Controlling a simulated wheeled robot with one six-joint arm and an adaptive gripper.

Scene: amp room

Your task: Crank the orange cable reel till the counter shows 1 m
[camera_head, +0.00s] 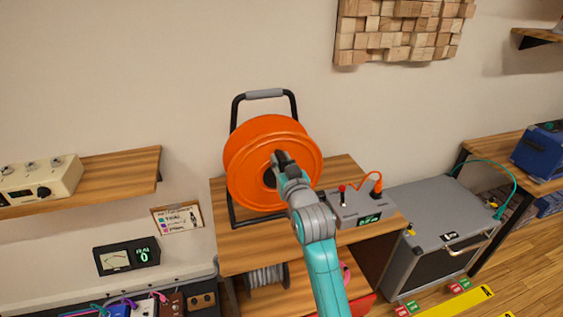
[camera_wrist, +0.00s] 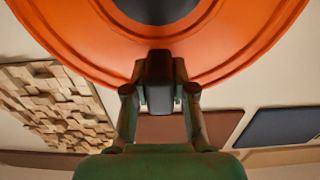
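The orange cable reel (camera_head: 245,150) stands on a wooden bench in a black frame with a grey top grip. Its dark hub also shows at the top of the wrist view, within the orange disc (camera_wrist: 225,60). My gripper (camera_head: 282,160) is in front of the reel's face, near the hub. In the wrist view, its fingers close around a dark upright piece (camera_wrist: 160,75) that looks like the crank handle; the crank arm is mostly hidden. A grey box (camera_head: 348,208) right of the reel has a small green display (camera_head: 370,219), too small to read surely.
A red-tipped lever (camera_head: 342,189) and an orange plug (camera_head: 376,186) rise from the grey box. A grey cabinet (camera_head: 435,225) stands at right. A wooden shelf (camera_head: 120,175) and a meter (camera_head: 127,256) reading 0 are at left. A wooden block panel (camera_head: 400,30) hangs above.

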